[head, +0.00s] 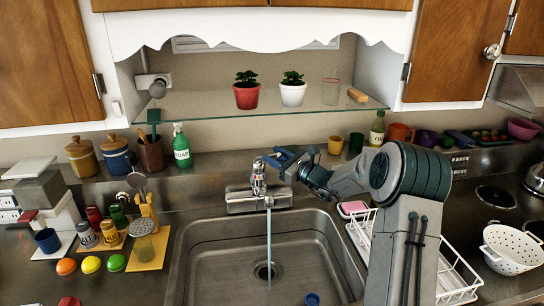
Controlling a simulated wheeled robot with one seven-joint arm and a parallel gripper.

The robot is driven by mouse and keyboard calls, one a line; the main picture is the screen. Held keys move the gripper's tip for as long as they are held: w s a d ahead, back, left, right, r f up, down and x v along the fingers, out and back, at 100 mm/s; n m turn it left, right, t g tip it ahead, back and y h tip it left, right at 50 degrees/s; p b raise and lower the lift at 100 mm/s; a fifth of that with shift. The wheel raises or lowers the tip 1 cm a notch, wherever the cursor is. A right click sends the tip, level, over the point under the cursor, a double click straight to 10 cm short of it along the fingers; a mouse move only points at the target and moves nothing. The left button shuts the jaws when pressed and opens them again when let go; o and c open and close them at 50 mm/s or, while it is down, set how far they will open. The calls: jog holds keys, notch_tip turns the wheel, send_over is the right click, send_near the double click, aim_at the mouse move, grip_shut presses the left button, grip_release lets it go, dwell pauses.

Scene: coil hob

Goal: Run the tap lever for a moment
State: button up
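The tap (258,200) stands at the back edge of the steel sink, and a thin stream of water (269,235) runs from its spout into the basin. Its upright top part (258,176) shows colored marks. My gripper (275,161), with blue fingers, is at the top of the tap, reaching in from the right. The fingers overlap the tap's top in this view, so I cannot tell whether they touch the lever or how far apart they are.
The sink basin (215,255) is mostly clear, with a drain and a blue item (311,299) at its front. A white dish rack (455,290) stands right of it, partly behind my arm. A soap bottle (181,146) stands back left. A glass shelf (210,116) with plants hangs above.

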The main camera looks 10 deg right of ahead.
jog(key=b+v, duration=0.3)
jog(key=v, duration=0.9)
jog(key=shift+s, duration=0.1)
